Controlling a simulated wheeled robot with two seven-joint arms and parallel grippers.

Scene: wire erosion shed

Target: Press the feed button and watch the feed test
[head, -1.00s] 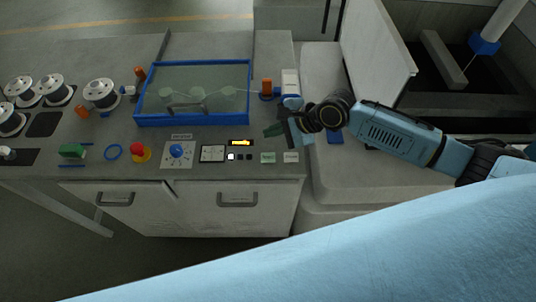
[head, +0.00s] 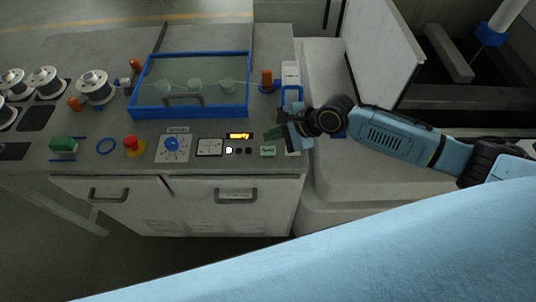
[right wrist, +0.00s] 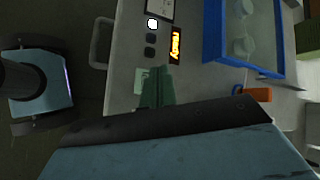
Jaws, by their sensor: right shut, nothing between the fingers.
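The control strip is at the front of the bench, with a lit white square button (head: 229,150) and two dark buttons (head: 239,150) beside it. I cannot read which is the feed button. The same buttons show in the right wrist view, the white one (right wrist: 152,24) at the top. A small display (head: 239,136) glows orange just behind them. The blue-framed clear-lidded test box (head: 190,112) stands behind. My right gripper (head: 270,134) is shut and empty, over the bench right of the display; its green fingers (right wrist: 155,76) point towards the buttons. My left gripper is not in view.
A red emergency knob (head: 133,143), a blue rotary dial (head: 171,144) and a white gauge plate (head: 209,147) sit left of the buttons. White spools (head: 94,85) stand at the left. An orange post (head: 266,79) is behind my right gripper.

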